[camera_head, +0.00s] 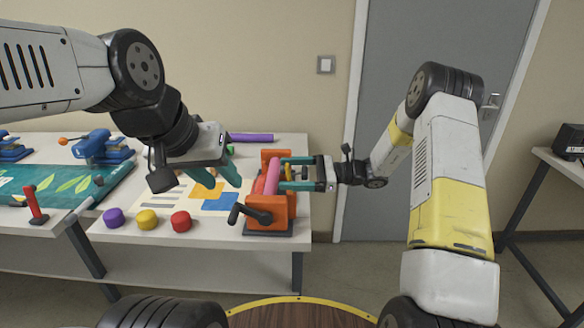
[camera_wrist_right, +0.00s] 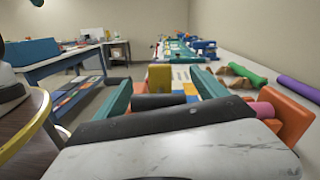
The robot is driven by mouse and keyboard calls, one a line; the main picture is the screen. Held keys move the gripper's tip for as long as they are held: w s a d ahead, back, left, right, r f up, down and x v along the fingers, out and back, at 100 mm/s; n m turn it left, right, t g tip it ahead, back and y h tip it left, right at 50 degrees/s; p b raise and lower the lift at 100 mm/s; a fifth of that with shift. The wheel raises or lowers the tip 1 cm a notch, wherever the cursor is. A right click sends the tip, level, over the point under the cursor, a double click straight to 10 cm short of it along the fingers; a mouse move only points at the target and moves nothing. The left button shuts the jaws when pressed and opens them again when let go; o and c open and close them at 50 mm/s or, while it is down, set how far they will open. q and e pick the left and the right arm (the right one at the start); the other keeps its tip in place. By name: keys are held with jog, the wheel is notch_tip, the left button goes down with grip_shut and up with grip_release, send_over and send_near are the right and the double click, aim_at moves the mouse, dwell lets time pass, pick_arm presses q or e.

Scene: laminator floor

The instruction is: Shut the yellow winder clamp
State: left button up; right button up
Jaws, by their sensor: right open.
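The orange winder (camera_head: 268,228) stands at the right end of the white table, with a pink roll (camera_head: 272,176) and a black crank (camera_head: 249,214). The yellow clamp (camera_head: 289,172) is on its right side; in the right wrist view it shows as a yellow block (camera_wrist_right: 160,77). My right gripper (camera_head: 284,173) is open, its teal fingers on either side of the clamp. I cannot tell whether they touch it, or how far the clamp is closed. My left gripper (camera_head: 214,178) is open and empty above the printed sheet, left of the winder.
Purple (camera_head: 113,217), yellow (camera_head: 146,219) and red (camera_head: 181,221) knobs line the table's front. A purple roll (camera_head: 251,137) lies at the back. A green mat (camera_head: 62,184) and blue device (camera_head: 102,147) are at left. Floor right of the table is free before the grey door (camera_head: 430,90).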

grip_shut()
